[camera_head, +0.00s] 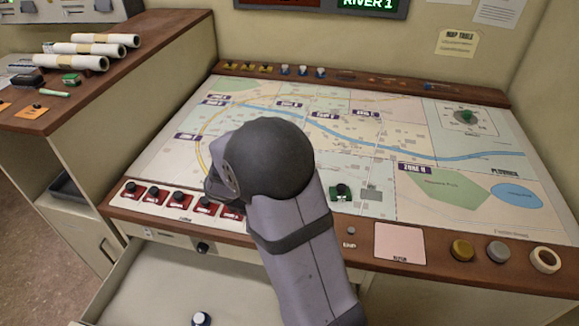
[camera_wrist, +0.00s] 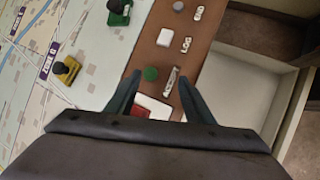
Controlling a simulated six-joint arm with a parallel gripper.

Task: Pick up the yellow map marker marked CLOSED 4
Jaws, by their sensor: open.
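In the wrist view a yellow map marker (camera_wrist: 67,70) with a black knob stands on the map board (camera_wrist: 35,105), left of my gripper (camera_wrist: 160,75). Its lettering is too small to read. My gripper's two fingers are apart over the wooden front ledge, with nothing held between them.
A green marker (camera_head: 341,192) stands on the map; it also shows in the wrist view (camera_wrist: 119,12). Red markers (camera_head: 179,199) line the front ledge. Paper rolls (camera_head: 92,49) lie at left.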

